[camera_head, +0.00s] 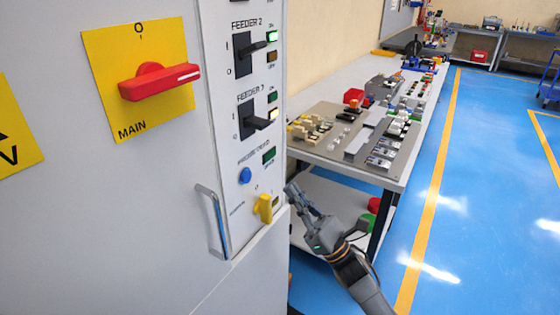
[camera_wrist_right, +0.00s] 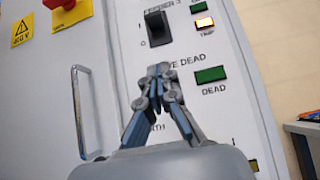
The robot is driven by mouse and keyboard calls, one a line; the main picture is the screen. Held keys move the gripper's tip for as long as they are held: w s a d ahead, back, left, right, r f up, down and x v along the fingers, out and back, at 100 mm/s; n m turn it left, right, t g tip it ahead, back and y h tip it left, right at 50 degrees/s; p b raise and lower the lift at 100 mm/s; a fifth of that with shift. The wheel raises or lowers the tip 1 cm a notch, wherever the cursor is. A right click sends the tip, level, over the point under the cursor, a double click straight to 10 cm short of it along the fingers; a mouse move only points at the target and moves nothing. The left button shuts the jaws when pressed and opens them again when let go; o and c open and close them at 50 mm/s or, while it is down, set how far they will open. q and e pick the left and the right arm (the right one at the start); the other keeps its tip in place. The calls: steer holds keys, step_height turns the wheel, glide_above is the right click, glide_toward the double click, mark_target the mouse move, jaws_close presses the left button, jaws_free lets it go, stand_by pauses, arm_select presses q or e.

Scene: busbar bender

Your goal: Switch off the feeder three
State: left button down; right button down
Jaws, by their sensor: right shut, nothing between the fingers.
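The feeder three switch (camera_head: 259,122) is a black lever on the grey panel, between I and 0 marks. Its lever slopes slightly down, while the feeder two lever (camera_head: 257,48) slopes up. Beside it the amber TRIP lamp (camera_wrist_right: 204,22) is lit and the green lamp above it (camera_head: 273,97) is dim. In the right wrist view the black switch (camera_wrist_right: 157,27) is above my fingertips. My right gripper (camera_head: 296,191) is shut and empty, lower and to the right of the switch, apart from it; it also shows in the wrist view (camera_wrist_right: 160,70). My left gripper is out of view.
The red MAIN handle (camera_head: 160,81) is left of the feeders. A blue button (camera_head: 245,175), a yellow knob (camera_head: 263,208) and a metal door handle (camera_head: 214,222) are lower down. A cluttered workbench (camera_head: 400,172) stands behind my right arm. Blue floor is clear at the right.

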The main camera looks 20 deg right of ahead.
mark_target(258, 123)
steer(key=s+d+r+p+x, duration=0.1)
steer(key=p+x, duration=0.4)
steer(key=x, duration=0.7)
steer(key=shift+s+r, duration=0.2)
steer(key=shift+r, duration=0.35)
